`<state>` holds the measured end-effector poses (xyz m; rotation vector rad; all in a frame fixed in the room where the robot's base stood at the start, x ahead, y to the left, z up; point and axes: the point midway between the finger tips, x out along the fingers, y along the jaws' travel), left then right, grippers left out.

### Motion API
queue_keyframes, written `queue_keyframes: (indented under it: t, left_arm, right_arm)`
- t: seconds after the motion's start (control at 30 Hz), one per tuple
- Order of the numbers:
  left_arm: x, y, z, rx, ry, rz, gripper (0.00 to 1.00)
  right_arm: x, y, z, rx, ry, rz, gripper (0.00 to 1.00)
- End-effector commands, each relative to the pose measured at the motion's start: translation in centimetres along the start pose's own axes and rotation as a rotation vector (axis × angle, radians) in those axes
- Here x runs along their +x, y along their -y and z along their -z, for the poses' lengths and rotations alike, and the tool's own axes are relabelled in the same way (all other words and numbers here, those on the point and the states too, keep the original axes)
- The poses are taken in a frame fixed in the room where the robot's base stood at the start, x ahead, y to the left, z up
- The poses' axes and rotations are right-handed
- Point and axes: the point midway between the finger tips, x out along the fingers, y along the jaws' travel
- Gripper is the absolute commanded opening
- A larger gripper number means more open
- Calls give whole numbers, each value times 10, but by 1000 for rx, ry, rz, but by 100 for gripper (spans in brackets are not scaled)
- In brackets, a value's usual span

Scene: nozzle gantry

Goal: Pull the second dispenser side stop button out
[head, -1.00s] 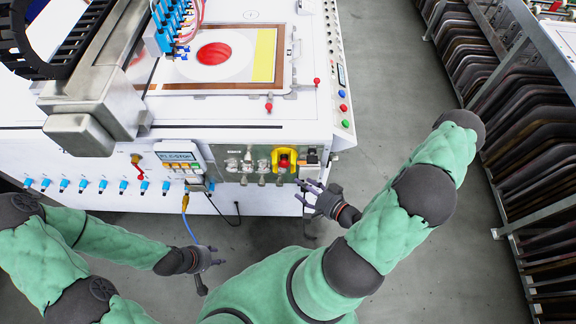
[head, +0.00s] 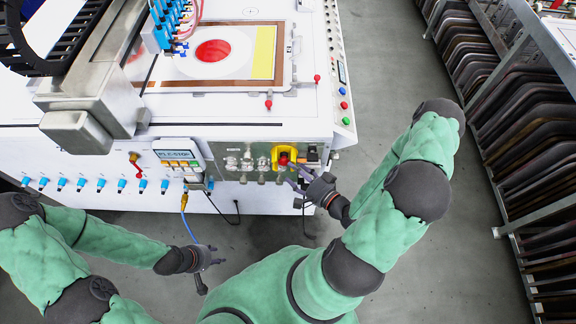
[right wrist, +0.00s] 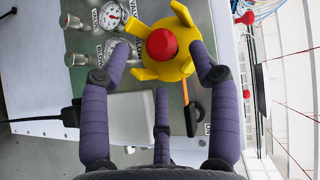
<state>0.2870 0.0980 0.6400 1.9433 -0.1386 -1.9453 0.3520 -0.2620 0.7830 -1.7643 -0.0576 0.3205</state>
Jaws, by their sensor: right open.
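A red stop button (head: 283,160) with a yellow collar (head: 276,153) sits on the front panel of the white machine. In the right wrist view the red button (right wrist: 161,45) faces me inside the lobed yellow collar (right wrist: 150,70). My right gripper (head: 291,176) is open just below and right of the button. In the right wrist view its purple fingers (right wrist: 161,60) spread around the collar, one on each side and one below; contact cannot be told. My left gripper (head: 216,262) hangs low in front of the machine, open and empty.
Gauges and fittings (head: 240,163) sit left of the button. A dark switch handle (right wrist: 194,112) lies close to the right finger. A labelled control box (head: 178,156) and a blue cable (head: 189,228) are further left. A rack of screens (head: 505,110) stands at the right.

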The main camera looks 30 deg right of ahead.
Motion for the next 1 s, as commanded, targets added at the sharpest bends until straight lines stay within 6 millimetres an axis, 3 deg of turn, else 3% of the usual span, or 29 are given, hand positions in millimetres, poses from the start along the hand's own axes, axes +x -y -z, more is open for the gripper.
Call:
queue_keyframes:
  t: [0.4, 0.8, 0.87, 1.0]
  left_arm:
    - [8, 3, 0, 0, 0, 0, 40]
    - [8, 3, 0, 0, 0, 0, 40]
    - [8, 3, 0, 0, 0, 0, 40]
    - [8, 3, 0, 0, 0, 0, 40]
  right_arm:
    - [39, 0, -1, -1, 2, 0, 61]
    - [44, 0, 0, 0, 0, 0, 61]
    - [44, 0, 0, 0, 0, 0, 50]
    - [44, 0, 0, -1, 0, 0, 11]
